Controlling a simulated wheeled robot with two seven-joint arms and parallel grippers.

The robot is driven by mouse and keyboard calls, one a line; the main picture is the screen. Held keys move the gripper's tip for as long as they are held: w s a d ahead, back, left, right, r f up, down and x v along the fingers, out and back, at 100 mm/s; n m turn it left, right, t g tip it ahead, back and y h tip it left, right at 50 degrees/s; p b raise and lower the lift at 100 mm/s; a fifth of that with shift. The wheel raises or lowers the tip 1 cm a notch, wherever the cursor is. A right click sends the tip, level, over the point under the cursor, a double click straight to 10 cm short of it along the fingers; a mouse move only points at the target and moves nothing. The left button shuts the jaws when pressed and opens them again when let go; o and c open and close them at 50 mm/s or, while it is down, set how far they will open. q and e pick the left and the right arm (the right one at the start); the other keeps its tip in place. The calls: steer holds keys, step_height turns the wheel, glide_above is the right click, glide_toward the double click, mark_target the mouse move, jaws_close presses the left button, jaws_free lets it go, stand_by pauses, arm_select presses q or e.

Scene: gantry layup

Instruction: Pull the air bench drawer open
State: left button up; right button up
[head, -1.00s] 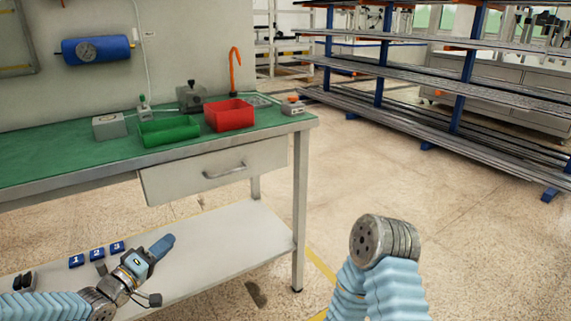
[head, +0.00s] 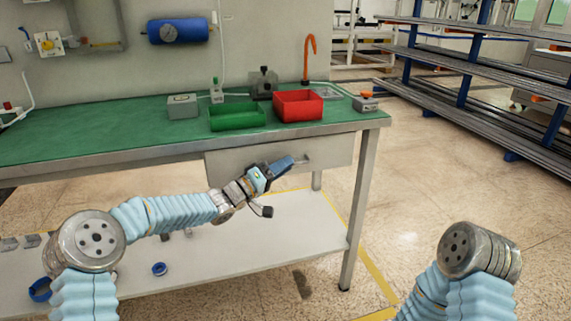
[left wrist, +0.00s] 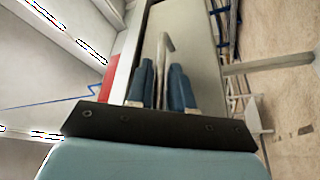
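The air bench drawer (head: 225,163) is a pale grey front under the right part of the green-topped bench, and it looks closed. Its bar handle (head: 307,160) shows just past my left gripper (head: 288,163), which reaches in front of the drawer face and hides part of it. In the left wrist view my gripper's two blue fingers (left wrist: 162,85) stand apart. The metal handle (left wrist: 165,48) lines up with the gap between them, against the drawer front (left wrist: 195,35); I see no clear grip on it. My right gripper is out of view.
On the bench top (head: 100,132) stand a green bin (head: 237,117), a red bin (head: 298,106) and a grey box (head: 183,106). A white lower shelf (head: 270,245) lies below my left arm. Floor right of the bench leg (head: 358,215) is clear up to the racks (head: 470,100).

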arm_select(q)
steer(key=shift+w+d, duration=0.25)
steer(key=shift+d, duration=0.1)
steer(key=shift+c, duration=0.5)
jaws_close()
steer(key=shift+s, duration=0.1)
